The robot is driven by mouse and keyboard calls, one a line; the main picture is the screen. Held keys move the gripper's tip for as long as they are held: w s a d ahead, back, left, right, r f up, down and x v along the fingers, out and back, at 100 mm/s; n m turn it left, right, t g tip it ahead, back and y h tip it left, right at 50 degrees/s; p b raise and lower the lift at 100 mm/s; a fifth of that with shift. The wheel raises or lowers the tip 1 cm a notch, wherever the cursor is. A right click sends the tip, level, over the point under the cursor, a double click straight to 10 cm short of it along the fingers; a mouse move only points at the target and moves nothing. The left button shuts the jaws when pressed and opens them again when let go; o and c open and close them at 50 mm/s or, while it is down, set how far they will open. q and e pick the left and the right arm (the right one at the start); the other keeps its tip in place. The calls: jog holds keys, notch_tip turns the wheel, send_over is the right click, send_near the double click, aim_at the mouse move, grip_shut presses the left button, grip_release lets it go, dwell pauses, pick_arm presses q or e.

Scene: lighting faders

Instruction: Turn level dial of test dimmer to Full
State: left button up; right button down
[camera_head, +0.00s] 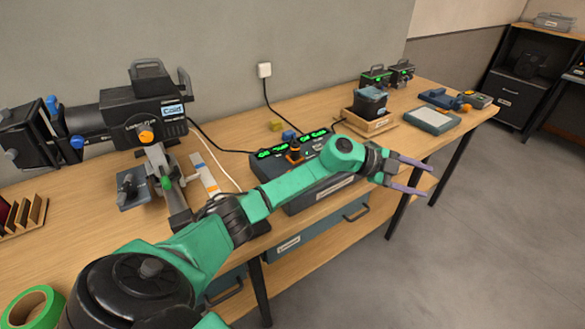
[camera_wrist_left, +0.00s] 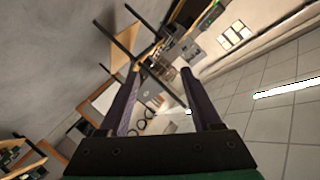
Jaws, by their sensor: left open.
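A dark box with green lit displays (camera_head: 274,162), which looks like the test dimmer, sits on the middle of the bench. An orange-and-black knob (camera_head: 294,152) stands on its top; I cannot read its setting. My left arm crosses in front of the box and hides part of its top and front. My left gripper (camera_head: 426,179) is open and empty, past the bench's front edge to the right of the box, touching nothing. Its two fingers (camera_wrist_left: 160,75) are spread in the left wrist view, which shows floor and distant furniture but not the box. My right gripper is not in view.
A spotlight labelled "Cold" (camera_head: 145,112) stands at the left of the bench. A wooden-based device (camera_head: 369,112) and a grey-blue panel (camera_head: 432,120) lie to the right. A wall socket (camera_head: 264,70) feeds a black cable. Green tape (camera_head: 32,306) lies front left.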

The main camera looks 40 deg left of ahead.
pick_arm(q)
jog(key=s+a+r+n+g+y, duration=0.2)
jog(key=s+a+n+g+y, duration=0.15)
jog(key=a, duration=0.65)
jog(key=s+a+r+n+g+y, duration=0.2)
jog(key=s+a+y, duration=0.25)
jog(key=a, duration=0.65)
jog(key=s+a+r+n+g+y, duration=0.3)
jog(key=s+a+y, duration=0.1)
jog(key=a, duration=0.6)
jog(key=shift+m+t, duration=0.25)
jog(key=shift+m, duration=0.1)
jog(key=f, duration=0.4)
jog(key=f+p, duration=0.1)
jog(key=f, duration=0.4)
jog(key=w+f+p, duration=0.1)
jog(key=f, duration=0.3)
jog(key=shift+f, duration=0.2)
jog(key=shift+d+f, duration=0.1)
jog(key=shift+f, duration=0.35)
grip_shut()
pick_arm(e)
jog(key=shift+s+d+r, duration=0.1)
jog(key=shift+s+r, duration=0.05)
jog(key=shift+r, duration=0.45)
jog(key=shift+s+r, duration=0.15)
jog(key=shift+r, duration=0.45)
